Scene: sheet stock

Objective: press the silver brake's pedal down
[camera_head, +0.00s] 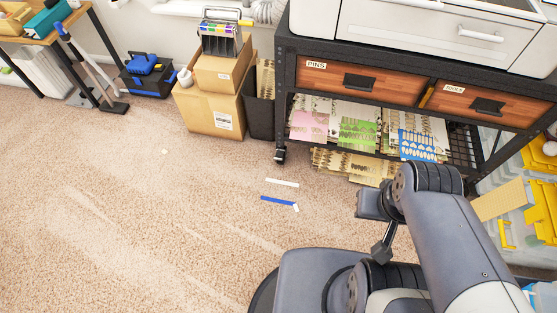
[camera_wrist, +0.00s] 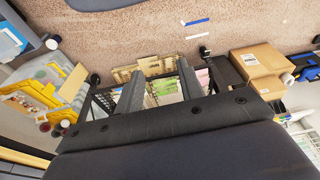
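I cannot make out a silver brake or its pedal for certain in either view. My gripper (camera_wrist: 160,82) shows in the wrist view as two dark fingers, spread apart with nothing between them. Beyond them are the lower shelf's patterned sheets.
A dark workbench (camera_head: 290,70) with two wooden drawers stands at the back, on casters (camera_head: 280,155). Patterned sheets (camera_head: 357,132) fill its lower shelf. Cardboard boxes (camera_head: 208,105) stand left of it. Yellow-handled bins (camera_head: 512,215) are at right.

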